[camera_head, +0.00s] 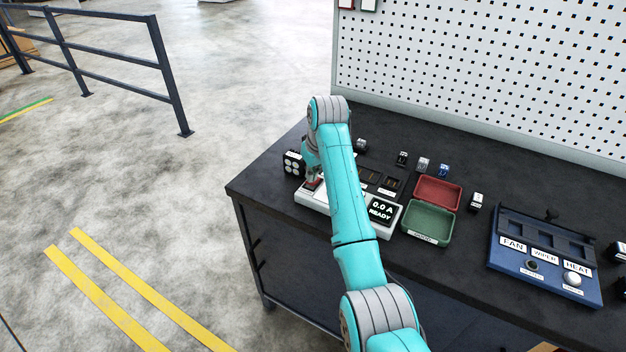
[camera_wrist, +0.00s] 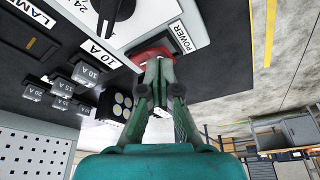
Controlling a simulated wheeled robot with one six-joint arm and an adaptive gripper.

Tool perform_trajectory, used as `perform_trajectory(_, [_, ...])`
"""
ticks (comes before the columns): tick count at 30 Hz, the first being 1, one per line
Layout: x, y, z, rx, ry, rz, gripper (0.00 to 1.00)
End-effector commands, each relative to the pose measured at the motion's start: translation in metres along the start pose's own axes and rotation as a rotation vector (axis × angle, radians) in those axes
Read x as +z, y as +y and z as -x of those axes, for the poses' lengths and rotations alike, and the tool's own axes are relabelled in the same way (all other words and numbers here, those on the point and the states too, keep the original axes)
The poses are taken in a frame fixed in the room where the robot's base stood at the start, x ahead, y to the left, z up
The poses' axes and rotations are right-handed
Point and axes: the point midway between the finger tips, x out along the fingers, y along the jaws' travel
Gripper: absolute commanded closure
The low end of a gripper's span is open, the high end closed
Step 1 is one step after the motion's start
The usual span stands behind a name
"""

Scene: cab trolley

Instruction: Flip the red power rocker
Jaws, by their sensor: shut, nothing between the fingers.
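The red power rocker (camera_wrist: 150,54) sits on a white panel beside a POWER label (camera_wrist: 181,37) in the wrist view. My gripper (camera_wrist: 158,66) is shut and empty, with its fingertips at the rocker, partly covering it. Whether the tips touch it, and which way the rocker is tipped, I cannot tell. In the head view my gripper (camera_head: 312,184) is over the left end of the white test unit (camera_head: 390,228). The unit's display (camera_head: 381,211) reads 0.0 A READY. My arm hides the middle of the unit.
A red tray (camera_head: 438,193) and a green tray (camera_head: 428,224) stand right of the unit. A blue FAN, WIPER, HEAT panel (camera_head: 545,278) lies farther right. Several small blocks lie behind the unit. A pegboard (camera_head: 480,75) closes the bench's back.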

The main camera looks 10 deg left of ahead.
Motion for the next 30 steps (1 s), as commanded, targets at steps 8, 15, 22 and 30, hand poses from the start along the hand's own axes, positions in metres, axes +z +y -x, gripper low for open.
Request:
perform_trajectory(8, [0.002, 0.0, -0.005, 0.0, -0.001, 0.0, 1.0])
perform_trajectory(15, [0.002, 0.0, -0.006, 0.0, -0.001, 0.0, 1.0])
perform_trajectory(22, [-0.002, 0.0, 0.007, 0.0, 0.0, 0.0, 1.0])
perform_trajectory(30, [-0.008, 0.0, 0.025, 0.0, 0.0, 0.0, 1.0])
